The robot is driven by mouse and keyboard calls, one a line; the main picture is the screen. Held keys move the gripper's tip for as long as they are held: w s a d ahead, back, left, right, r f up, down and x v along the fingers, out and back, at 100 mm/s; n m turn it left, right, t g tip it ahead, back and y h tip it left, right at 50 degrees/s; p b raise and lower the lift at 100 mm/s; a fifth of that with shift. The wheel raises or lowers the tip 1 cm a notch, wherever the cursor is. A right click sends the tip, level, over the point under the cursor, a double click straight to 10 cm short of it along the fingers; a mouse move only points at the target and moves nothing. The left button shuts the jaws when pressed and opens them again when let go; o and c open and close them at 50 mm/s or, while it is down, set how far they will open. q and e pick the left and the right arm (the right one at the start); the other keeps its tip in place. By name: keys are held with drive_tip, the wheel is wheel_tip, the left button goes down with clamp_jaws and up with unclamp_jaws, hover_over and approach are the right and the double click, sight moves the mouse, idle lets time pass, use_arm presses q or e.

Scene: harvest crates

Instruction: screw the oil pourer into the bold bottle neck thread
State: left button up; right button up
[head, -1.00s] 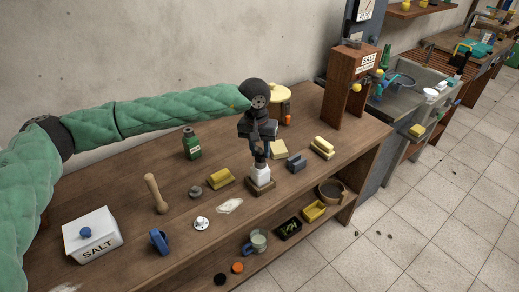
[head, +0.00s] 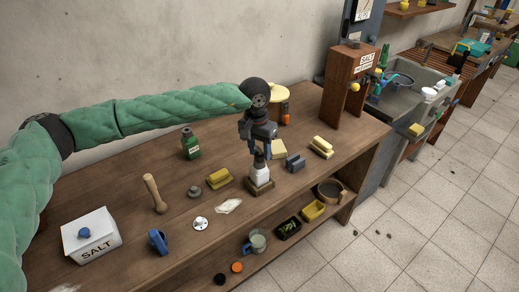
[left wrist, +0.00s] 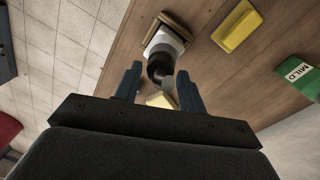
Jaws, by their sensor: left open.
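A white bottle (head: 262,173) stands upright in a square wooden holder (head: 260,187) on the bench; no lettering on it is readable. In the left wrist view the white bottle (left wrist: 166,45) carries a dark piece with a grey end (left wrist: 160,68) at its neck, which looks like the oil pourer. My left gripper (head: 261,157) is right over the bottle top. In the left wrist view its fingers (left wrist: 157,88) are apart, one on each side of the dark piece, with gaps showing. The thread is hidden. My right gripper is in no view.
A green bottle (head: 190,145), labelled MILD in the left wrist view (left wrist: 299,73), stands behind left. A yellow block (head: 219,179) and a grey-blue block (head: 295,163) flank the holder.

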use_arm(q)
drive_tip(key=n, duration=0.6)
drive_tip(key=shift+a+t, duration=0.15)
drive_tip(key=shift+t, duration=0.15)
drive_tip(key=n, duration=0.6)
drive_tip(key=shift+s+a, duration=0.1)
drive_tip(key=shift+a, duration=0.05)
drive_tip(key=c, duration=0.5)
drive_tip(key=m, duration=0.7)
drive_tip(key=shift+d+m, duration=0.2)
drive_tip(key=shift+m, duration=0.2)
drive_tip(key=o, duration=0.8)
wheel_tip(320, 180, up, 12)
drive_tip(key=a, duration=0.1)
drive_tip(key=shift+w, duration=0.2)
